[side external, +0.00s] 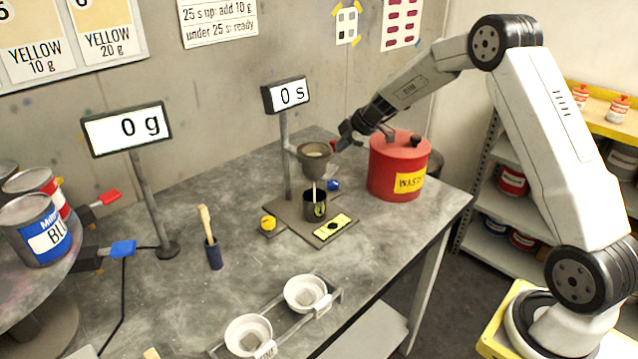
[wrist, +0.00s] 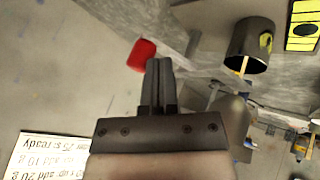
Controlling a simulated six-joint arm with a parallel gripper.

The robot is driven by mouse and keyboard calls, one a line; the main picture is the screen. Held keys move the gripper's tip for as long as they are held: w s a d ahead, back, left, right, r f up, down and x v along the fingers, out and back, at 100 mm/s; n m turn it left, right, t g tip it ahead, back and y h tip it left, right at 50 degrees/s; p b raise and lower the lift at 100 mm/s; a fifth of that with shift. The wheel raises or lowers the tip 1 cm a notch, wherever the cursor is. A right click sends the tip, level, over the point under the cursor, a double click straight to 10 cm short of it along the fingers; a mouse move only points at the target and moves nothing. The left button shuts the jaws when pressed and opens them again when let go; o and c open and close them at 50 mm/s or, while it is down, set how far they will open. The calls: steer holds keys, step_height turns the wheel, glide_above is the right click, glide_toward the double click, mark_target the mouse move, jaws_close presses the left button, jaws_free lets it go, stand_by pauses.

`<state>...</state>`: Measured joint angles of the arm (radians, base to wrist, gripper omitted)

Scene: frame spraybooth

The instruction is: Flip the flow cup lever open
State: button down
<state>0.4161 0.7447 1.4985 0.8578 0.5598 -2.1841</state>
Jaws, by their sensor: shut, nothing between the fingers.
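The grey flow cup (side external: 314,158) hangs from the timer post above a black cup (side external: 314,204) with a stick in it. My gripper (side external: 346,142) is just right of the flow cup's rim, shut and empty. In the wrist view my closed fingers (wrist: 158,66) point at a red tip (wrist: 142,55), seemingly the lever's end, immediately left of the fingertips. I cannot tell whether they touch. A little red also shows behind my gripper in the side view; the rest of the lever is hidden. The black cup (wrist: 250,45) is upper right in the wrist view.
The red waste can (side external: 398,168) stands close to my gripper, below my forearm. The timer display (side external: 286,95) reads 0 s and the scale display (side external: 127,128) reads 0 g. The wall is close behind. White cups (side external: 305,293) sit in a front rack; the bench's middle is mostly clear.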

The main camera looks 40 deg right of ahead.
steer(key=shift+w+d+n+y, duration=0.45)
steer(key=shift+w+n+y, duration=0.15)
steer(key=shift+w+n, duration=0.3)
steer(key=shift+s, duration=0.1)
steer(key=shift+s, duration=0.1)
steer(key=s+d+r, duration=0.1)
steer(key=s+r, duration=0.7)
steer(key=s, duration=0.1)
steer(key=shift+d+g, duration=0.3)
steer(key=shift+d, duration=0.05)
stand_by(0.3)
steer(key=shift+s, duration=0.1)
steer(key=s+a+f+m+g+h, duration=0.1)
steer(key=s+a+f+m+g, duration=0.1)
steer(key=s+a+f+m, duration=0.2)
steer(key=s+a+f+m+g+h, duration=0.1)
steer(key=s+a+f+m, duration=0.3)
steer(key=s+a+m, duration=0.6)
steer(key=s+a+h, duration=0.1)
steer(key=s+a, duration=0.5)
steer(key=s, duration=0.2)
steer(key=shift+a+f+g, duration=0.2)
steer(key=shift+f+g, duration=0.2)
